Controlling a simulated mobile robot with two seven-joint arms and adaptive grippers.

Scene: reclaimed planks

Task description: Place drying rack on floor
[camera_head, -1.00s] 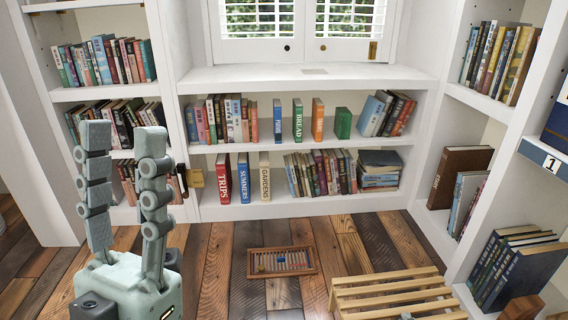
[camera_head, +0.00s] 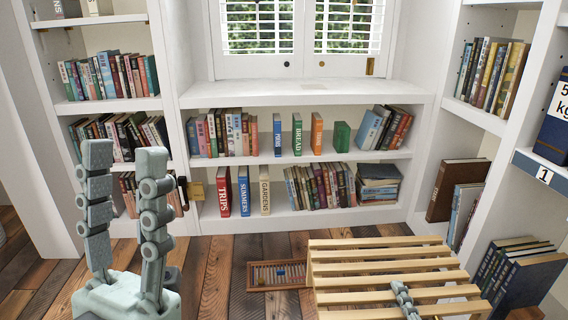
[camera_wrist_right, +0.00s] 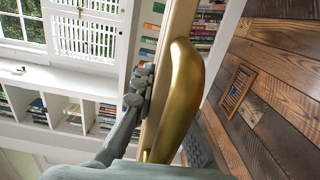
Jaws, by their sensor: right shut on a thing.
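The drying rack (camera_head: 390,251), a pale wooden frame with several slats, is at the lower right of the head view, its front cut off by the picture edge. My right gripper (camera_head: 405,298) is shut on the drying rack, with one finger showing over the slats. In the right wrist view, a pale wooden bar (camera_wrist_right: 178,32) and a gold rounded piece lie between the fingers of the right gripper (camera_wrist_right: 165,110). My left gripper (camera_head: 124,158) is open and empty at the left, its two fingers upright and apart.
A small wooden abacus (camera_head: 276,276) lies on the plank floor (camera_head: 219,268), just left of the rack. White bookshelves (camera_head: 330,217) with books line the back and both sides. Dark books (camera_head: 522,275) stand low on the right shelf, near the rack. The floor between left gripper and abacus is bare.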

